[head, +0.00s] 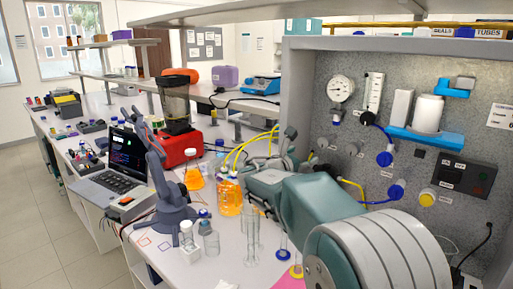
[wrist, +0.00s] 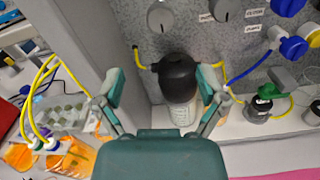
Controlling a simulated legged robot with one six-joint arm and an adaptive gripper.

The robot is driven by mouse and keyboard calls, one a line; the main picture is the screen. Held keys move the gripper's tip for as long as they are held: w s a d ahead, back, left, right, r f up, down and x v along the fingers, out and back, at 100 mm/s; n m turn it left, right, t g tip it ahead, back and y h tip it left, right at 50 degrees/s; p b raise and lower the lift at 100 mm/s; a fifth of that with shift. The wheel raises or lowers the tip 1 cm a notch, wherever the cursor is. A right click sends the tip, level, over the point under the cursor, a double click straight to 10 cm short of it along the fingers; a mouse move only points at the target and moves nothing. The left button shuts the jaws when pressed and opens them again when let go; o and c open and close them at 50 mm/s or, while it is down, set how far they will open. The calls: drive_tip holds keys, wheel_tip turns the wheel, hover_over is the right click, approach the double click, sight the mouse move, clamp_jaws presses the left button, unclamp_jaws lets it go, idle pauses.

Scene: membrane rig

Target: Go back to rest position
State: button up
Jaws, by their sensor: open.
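My gripper (wrist: 160,78) is open in the wrist view, with its two teal-and-grey fingers spread wide. A black-topped clear canister (wrist: 177,80), joined to yellow tubes, shows between the fingers beyond them. I see no contact with it, and the gap is hard to judge. In the head view my teal and grey arm reaches from the lower right toward the middle, in front of the rig panel (head: 318,110). The fingers are mostly hidden there by the arm.
Orange-filled bottles (head: 230,195) with yellow tubes, clear bottles and cylinders (head: 252,240) stand left of my arm. A red-based blender (head: 178,145), a small dark arm (head: 160,190) and a laptop (head: 118,165) lie farther left. A gauge (head: 341,88) and blue shelf (head: 425,137) are on the panel.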

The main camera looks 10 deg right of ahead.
drive_tip(key=s+d+f+m+g+y, duration=0.1)
drive_tip(key=s+f+m+g+y, duration=0.15)
drive_tip(key=s+m, duration=0.5)
drive_tip(key=s+f+m+g+y, duration=0.2)
drive_tip(key=s+m+g, duration=0.15)
drive_tip(key=s, duration=0.75)
drive_tip(key=s+a+f+m+y, duration=0.4)
drive_tip(key=s+a+m, duration=0.1)
drive_tip(key=s, duration=0.4)
drive_tip(key=s+a+f+m+y, duration=0.5)
drive_tip(key=s+m, duration=0.3)
drive_tip(key=s, duration=0.2)
drive_tip(key=shift+a+f+t, duration=0.25)
drive_tip(key=shift+a+t, duration=0.05)
drive_tip(key=shift+a, duration=0.25)
drive_tip(key=shift+y, duration=0.25)
